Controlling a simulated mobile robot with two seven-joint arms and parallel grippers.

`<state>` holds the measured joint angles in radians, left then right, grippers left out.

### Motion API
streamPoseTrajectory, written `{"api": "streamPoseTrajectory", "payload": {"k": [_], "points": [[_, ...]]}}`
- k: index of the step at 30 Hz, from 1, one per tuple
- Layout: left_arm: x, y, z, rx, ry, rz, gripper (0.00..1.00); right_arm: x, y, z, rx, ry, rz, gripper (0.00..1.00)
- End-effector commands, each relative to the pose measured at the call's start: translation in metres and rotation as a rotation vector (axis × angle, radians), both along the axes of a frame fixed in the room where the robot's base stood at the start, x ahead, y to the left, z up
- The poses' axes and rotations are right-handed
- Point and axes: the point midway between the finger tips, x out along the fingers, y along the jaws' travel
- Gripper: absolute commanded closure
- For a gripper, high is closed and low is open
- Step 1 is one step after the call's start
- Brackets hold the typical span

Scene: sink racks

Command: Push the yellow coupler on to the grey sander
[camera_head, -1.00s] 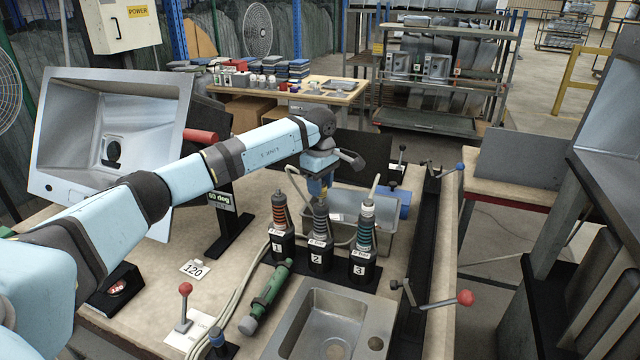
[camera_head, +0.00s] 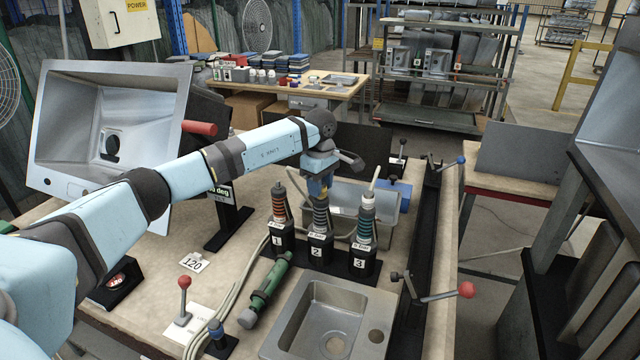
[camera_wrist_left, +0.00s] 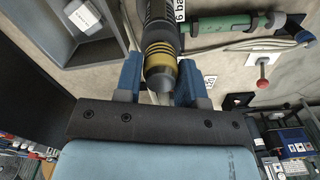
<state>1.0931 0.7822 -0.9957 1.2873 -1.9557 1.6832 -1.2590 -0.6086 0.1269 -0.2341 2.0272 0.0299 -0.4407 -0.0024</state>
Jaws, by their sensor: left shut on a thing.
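My left gripper (camera_head: 319,188) is over the middle stand, marked 2 (camera_head: 317,249), and points down. In the left wrist view its blue fingers (camera_wrist_left: 158,82) are on either side of the yellow-banded coupler (camera_wrist_left: 160,53) and its grey end, shut on it. The grey sander (camera_head: 320,214) stands upright in stand 2, with its dark ringed upper part right below the fingers. The coupler is mostly hidden by the gripper in the head view. I cannot tell whether it is fully seated. My right gripper is not in view.
Stands 1 (camera_head: 279,240) and 3 (camera_head: 361,262), with orange-ringed and green-ringed tools, flank the middle one closely. A green tool (camera_head: 268,287) lies in front. A steel sink (camera_head: 330,325) is at the front and a grey tray (camera_head: 380,208) behind. Red-knobbed levers (camera_head: 465,290) stand nearby.

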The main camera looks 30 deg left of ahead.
Motion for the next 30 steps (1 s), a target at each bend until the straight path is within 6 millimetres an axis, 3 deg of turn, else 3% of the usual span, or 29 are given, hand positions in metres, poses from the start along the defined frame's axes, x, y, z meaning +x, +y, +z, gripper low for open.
{"api": "streamPoseTrajectory", "payload": {"k": [3,4,7,18,23,30], "points": [[0.000,0.000,-0.004,0.000,0.000,0.000,0.84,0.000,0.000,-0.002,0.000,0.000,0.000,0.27],[0.000,0.000,-0.003,0.000,0.000,0.000,0.57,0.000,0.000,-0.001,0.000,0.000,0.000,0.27],[0.000,0.000,-0.002,0.000,0.000,0.000,0.34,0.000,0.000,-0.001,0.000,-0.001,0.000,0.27],[0.000,0.000,-0.001,0.000,-0.001,0.000,0.34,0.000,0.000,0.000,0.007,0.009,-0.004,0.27],[0.001,0.001,0.025,0.001,-0.004,0.001,0.34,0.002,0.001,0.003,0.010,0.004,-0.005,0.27],[0.001,0.000,0.082,0.000,-0.005,-0.001,0.34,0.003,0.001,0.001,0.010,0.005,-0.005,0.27]]}}
